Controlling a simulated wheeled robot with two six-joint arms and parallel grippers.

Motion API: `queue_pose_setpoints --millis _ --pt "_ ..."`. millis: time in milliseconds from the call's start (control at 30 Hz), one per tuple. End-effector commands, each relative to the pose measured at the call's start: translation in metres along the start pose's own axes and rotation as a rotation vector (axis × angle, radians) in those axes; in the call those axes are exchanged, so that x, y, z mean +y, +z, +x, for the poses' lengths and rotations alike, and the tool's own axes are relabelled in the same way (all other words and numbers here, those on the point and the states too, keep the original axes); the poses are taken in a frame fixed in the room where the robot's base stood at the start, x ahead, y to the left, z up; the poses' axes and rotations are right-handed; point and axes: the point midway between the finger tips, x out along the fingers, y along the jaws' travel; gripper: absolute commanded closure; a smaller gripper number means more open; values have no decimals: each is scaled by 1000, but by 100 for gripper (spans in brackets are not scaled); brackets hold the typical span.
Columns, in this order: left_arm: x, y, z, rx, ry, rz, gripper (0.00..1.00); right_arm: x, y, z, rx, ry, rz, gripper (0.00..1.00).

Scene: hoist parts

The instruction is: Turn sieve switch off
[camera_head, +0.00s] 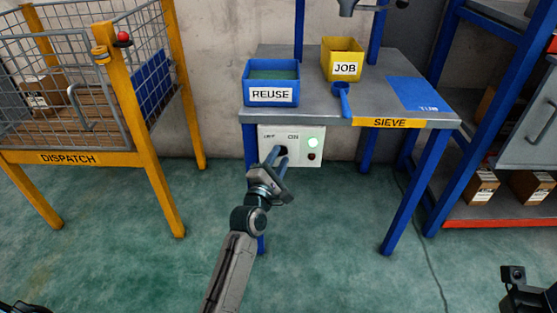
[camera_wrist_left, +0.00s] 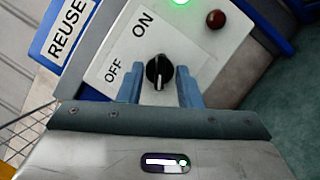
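The sieve switch is a black rotary knob (camera_wrist_left: 158,72) on a white panel (camera_wrist_left: 110,45) marked OFF and ON. The panel (camera_head: 300,160) hangs under the front left of the sieve table. A green lamp (camera_head: 313,142) on it is lit; a dark red lamp (camera_head: 312,156) sits below, unlit. My left gripper (camera_head: 277,156) is at the panel. In the left wrist view its blue fingers (camera_wrist_left: 160,80) are apart, one on each side of the knob, with gaps showing. The knob's white mark points down in that view. Part of my right arm (camera_head: 530,292) shows at the lower right; its fingers are unclear.
The sieve table (camera_head: 390,105) carries a blue REUSE bin (camera_head: 271,70), a yellow JOB bin (camera_head: 343,45), a blue scoop (camera_head: 341,95) and a blue mat (camera_head: 418,94). A yellow-framed DISPATCH cage (camera_head: 140,130) stands left, a blue shelf rack (camera_head: 480,110) right. The green floor in front is clear.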

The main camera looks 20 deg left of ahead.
Motion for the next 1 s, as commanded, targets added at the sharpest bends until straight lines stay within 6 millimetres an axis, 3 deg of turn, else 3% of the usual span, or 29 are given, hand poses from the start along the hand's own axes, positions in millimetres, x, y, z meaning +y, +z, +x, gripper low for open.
queue_pose_setpoints --millis 233,400,767,1000 --pt "0 0 0 0 -1 0 68 0 0 0 0 0 0 63" --pt "0 0 0 0 -1 0 100 0 0 0 0 0 0 63" --pt "2 1 1 0 -11 26 100 0 -1 6 3 0 0 63" --pt "6 2 2 1 -58 136 100 1 0 19 -19 -6 0 63"
